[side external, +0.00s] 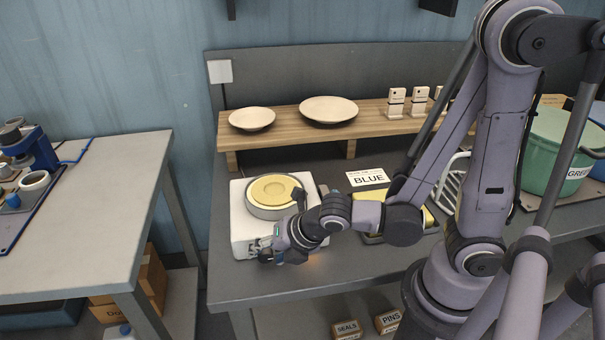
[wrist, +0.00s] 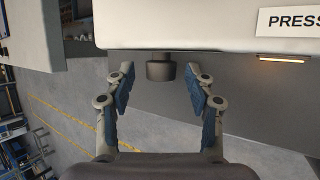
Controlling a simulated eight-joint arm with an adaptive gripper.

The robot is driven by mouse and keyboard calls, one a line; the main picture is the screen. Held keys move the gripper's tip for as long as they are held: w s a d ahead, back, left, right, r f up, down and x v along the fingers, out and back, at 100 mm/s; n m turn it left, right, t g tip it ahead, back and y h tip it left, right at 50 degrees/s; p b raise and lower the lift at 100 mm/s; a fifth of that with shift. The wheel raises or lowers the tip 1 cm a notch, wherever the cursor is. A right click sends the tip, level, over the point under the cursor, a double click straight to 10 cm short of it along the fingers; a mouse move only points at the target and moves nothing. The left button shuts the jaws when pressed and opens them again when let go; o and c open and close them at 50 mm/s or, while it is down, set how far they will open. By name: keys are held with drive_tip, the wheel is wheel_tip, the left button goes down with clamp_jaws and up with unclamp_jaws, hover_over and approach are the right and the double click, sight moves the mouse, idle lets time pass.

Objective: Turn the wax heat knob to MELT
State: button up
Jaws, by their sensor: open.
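The white appliance (side external: 240,212) stands on the grey bench, with a round pot of pale yellow material (side external: 271,188) on top. A short dark knob (wrist: 161,68) sticks out from the appliance's white body (wrist: 190,25) in the wrist view. My gripper (wrist: 160,84) is open, with a blue-padded finger on either side of the knob and gaps between; the fingers do not visibly touch it. In the side external view, my gripper (side external: 262,247) is at the appliance's front edge and the knob is hidden. No MELT marking or pointer can be read.
A label reading PRESS (wrist: 293,20) and a lit orange strip (wrist: 283,58) are right of the knob. A yellow-topped tray (side external: 372,238) and a BLUE card (side external: 368,177) stand right of the appliance. A wooden shelf (side external: 282,122) holds plates behind. Open floor lies before the bench.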

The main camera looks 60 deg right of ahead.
drive_tip(key=v, duration=1.1)
drive_tip(key=shift+s+r, duration=0.25)
idle(0.7)
idle(0.4)
drive_tip(key=w+a+n+g+h, duration=0.1)
drive_tip(key=w+a+g+h, duration=0.3)
drive_tip(key=w, duration=0.1)
drive_tip(key=shift+x, duration=5.05)
clamp_jaws()
